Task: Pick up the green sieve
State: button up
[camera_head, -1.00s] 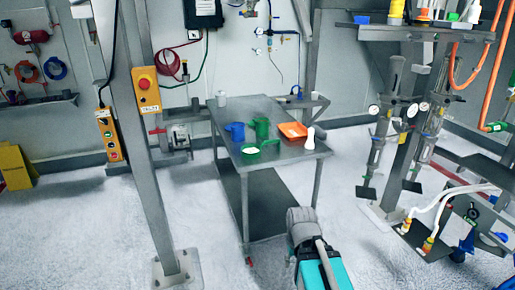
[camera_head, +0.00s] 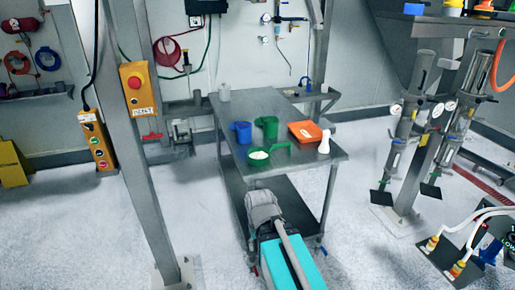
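The green sieve (camera_head: 281,146) lies near the front edge of the grey metal table (camera_head: 300,166), its handle pointing right. Its round part holds or shows something white. A blue jug (camera_head: 241,132) and a green jug (camera_head: 267,127) stand just behind it. An orange tray (camera_head: 305,133) and a white bottle (camera_head: 324,143) are to its right. My arm shows at the bottom as a grey and teal part in front of the table, below the sieve. I cannot make out my gripper's fingers in this view.
A steel post (camera_head: 145,170) with a yellow control box (camera_head: 139,90) stands left of the table. A rack with cylinders and gauges (camera_head: 408,130) stands at the right.

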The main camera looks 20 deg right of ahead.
aim_at(256, 156)
jog(key=z, duration=0.1)
jog(key=i, duration=0.95)
jog(key=z, duration=0.45)
